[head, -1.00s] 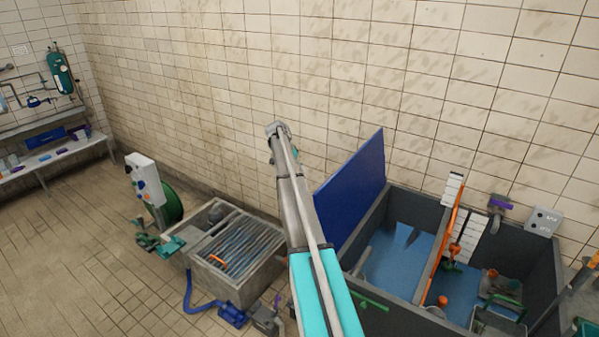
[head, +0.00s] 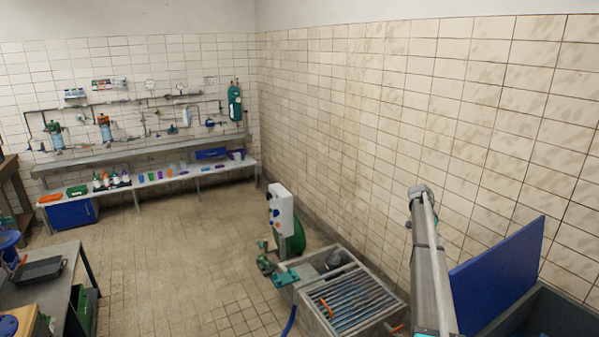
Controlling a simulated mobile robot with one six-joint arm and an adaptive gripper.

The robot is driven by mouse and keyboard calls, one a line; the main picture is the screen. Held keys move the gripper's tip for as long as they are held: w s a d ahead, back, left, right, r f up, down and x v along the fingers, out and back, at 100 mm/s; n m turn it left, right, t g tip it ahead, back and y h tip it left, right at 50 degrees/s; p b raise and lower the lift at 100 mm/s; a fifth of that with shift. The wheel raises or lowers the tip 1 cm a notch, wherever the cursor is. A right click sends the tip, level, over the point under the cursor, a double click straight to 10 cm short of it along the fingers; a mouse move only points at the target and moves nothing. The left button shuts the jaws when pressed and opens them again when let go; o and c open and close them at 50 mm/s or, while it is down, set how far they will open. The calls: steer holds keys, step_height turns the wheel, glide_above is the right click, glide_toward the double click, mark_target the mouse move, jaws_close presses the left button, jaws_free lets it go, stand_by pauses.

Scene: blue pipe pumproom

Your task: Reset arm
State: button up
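My arm (head: 430,265) rises from the bottom edge at right of centre in the head view. It is a grey link with a pale tube along it, ending at a rounded grey joint. My gripper does not show, and I cannot see whether it holds anything. The arm stands in front of the tiled wall, between a grated basin (head: 350,300) and a raised blue panel (head: 497,275). No contact with either is visible.
A long bench (head: 165,185) with bottles and cups runs along the back wall beneath pipes and a green cylinder (head: 235,103). A white control box (head: 280,210) stands beside the basin. A table (head: 50,290) is at the left. The middle floor (head: 190,260) is clear.

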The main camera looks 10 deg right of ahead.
steer(key=s+a+f+n+t+b, duration=0.1)
steer(key=s+a+f+n+b, duration=0.15)
steer(key=s+a, duration=0.45)
steer(key=s+a+f+n+t+b, duration=0.15)
steer(key=a+f, duration=0.25)
steer(key=a, duration=0.8)
steer(key=s+a+f+n+t+b, duration=0.1)
steer(key=s+a+f+n+b, duration=0.3)
steer(key=a, duration=0.5)
steer(key=s+a+f+n+t+y+b, duration=0.1)
steer(key=s+a+f+n+b, duration=0.1)
steer(key=s+a, duration=0.7)
steer(key=s+a+f+n+t+y+b, duration=0.1)
steer(key=s+a+f+n+t+b, duration=0.1)
steer(key=s+a, duration=0.7)
step_height(320, 180, down, 2)
steer(key=shift+s+a+f+n+b, duration=0.15)
steer(key=shift+s+a+n+b, duration=0.25)
steer(key=shift+n+b, duration=0.4)
